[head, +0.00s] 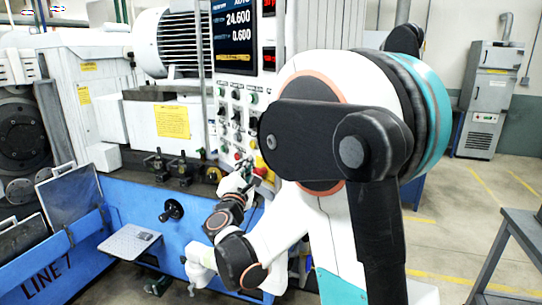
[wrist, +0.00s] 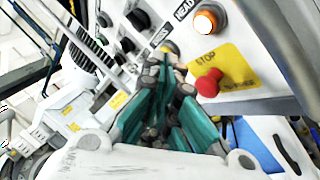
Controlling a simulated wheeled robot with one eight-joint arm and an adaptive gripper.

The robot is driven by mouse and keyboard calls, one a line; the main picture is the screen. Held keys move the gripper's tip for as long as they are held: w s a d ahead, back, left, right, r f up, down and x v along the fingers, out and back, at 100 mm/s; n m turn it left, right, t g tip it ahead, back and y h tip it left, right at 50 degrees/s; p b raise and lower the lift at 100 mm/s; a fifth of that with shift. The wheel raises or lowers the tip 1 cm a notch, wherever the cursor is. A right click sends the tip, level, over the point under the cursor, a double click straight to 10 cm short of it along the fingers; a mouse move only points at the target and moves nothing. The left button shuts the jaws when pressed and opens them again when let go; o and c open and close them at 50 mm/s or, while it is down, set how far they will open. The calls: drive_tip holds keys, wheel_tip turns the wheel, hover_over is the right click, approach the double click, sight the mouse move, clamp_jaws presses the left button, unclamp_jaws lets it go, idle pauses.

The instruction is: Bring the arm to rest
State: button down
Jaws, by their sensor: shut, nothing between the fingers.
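My gripper (wrist: 168,72) is shut and empty in the wrist view, its teal-sided fingers together and pointing at the machine's control panel (wrist: 262,35). A red stop button (wrist: 209,84) on a yellow plate (wrist: 236,64) sits just right of the fingertips. I cannot tell whether the fingers touch the panel. In the head view my gripper (head: 246,168) is small, low in front of the panel (head: 237,95), beside the yellow plate (head: 264,164). My arm reaches down and left to it, its upper links covering the middle of the picture.
An orange lit button (wrist: 205,22) and dark knobs are close to the fingers. The blue grinder base (head: 130,205) has a black handwheel (head: 172,210) and a small grey shelf (head: 130,242). A grey table (head: 515,240) stands at right; open floor (head: 450,225) lies behind my arm.

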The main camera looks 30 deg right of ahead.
idle(0.3)
drive_tip(key=s+a+f+m+g+y+b, duration=0.1)
drive_tip(key=s+f+m+g+y+b, duration=0.2)
drive_tip(key=s+f+m, duration=0.4)
drive_tip(key=s+a+f+m+g+y+b, duration=0.1)
drive_tip(key=s+f+m+g+y+b, duration=0.25)
drive_tip(key=s, duration=0.55)
drive_tip(key=s+a+f+m+g+y+b, duration=0.2)
drive_tip(key=s+a+f+m+y+b, duration=0.3)
drive_tip(key=s+a+f, duration=0.8)
drive_tip(key=shift+s+a+m+y, duration=0.35)
drive_tip(key=shift+s+a+y, duration=0.65)
drive_tip(key=shift+a, duration=0.2)
